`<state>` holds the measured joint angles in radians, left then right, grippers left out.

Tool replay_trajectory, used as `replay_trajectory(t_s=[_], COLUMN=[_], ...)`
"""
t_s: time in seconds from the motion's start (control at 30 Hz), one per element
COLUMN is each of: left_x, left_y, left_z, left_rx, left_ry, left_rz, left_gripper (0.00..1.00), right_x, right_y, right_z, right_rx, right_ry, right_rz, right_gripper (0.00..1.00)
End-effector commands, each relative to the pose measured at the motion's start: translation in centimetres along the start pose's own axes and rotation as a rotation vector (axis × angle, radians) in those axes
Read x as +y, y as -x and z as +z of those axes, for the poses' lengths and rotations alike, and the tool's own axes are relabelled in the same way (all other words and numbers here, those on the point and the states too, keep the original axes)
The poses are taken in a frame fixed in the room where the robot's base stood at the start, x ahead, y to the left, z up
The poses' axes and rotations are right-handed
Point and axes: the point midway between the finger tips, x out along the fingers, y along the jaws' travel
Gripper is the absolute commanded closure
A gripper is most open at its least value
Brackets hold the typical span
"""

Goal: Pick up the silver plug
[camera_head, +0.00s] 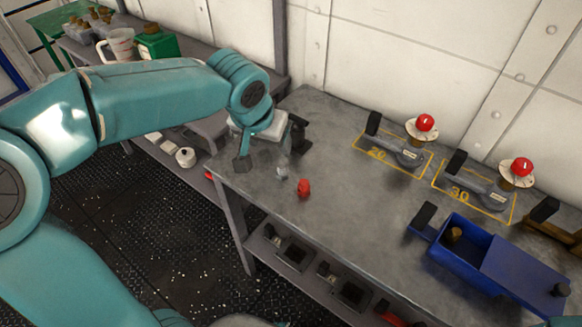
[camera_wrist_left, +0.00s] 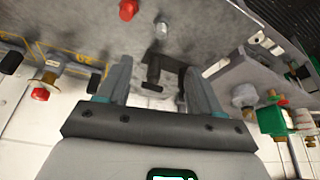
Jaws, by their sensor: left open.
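The silver plug (camera_head: 282,168) is a small grey, shiny piece standing on the grey workbench (camera_head: 340,225) near its left end. It also shows in the left wrist view (camera_wrist_left: 161,29), beyond the fingertips and roughly in line with the gap between them. My left gripper (camera_head: 262,150) hangs over the bench end, just left of the plug and close to it. Its two fingers are spread and empty in the left wrist view (camera_wrist_left: 158,70). My right gripper is not in view.
A red plug (camera_head: 303,188) stands just beside the silver one. A black bracket (camera_head: 299,134) is behind the gripper. Two red-topped fittings (camera_head: 425,123) (camera_head: 521,167) sit in yellow-marked areas. A blue box (camera_head: 461,248) lies at right. The bench middle is clear.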

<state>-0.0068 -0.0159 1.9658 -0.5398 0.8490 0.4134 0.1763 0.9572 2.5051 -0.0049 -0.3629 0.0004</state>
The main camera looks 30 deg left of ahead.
Motion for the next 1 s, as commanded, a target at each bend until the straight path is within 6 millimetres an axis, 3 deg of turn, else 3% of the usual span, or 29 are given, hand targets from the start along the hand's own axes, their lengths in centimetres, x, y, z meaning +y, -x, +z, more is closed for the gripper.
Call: replay_trajectory(t_s=[0.4,0.67,0.9,1.0], left_x=[-0.5,-0.4,-0.2,-0.3], left_y=[-8.9,-11.3,-15.2,-15.9], left_z=[0.5,0.2,0.1,0.1], left_rx=[-0.007,-0.005,-0.005,-0.004], left_ry=[0.008,0.004,0.003,0.004], left_rz=[-0.004,-0.002,-0.002,-0.002], left_gripper=[0.35,0.35,0.35,0.35], right_x=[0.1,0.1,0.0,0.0], right_y=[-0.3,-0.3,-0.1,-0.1], right_z=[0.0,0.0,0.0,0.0], right_rx=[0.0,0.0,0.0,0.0], right_ry=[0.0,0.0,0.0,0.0], right_rz=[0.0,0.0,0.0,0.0], right_gripper=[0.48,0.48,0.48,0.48])
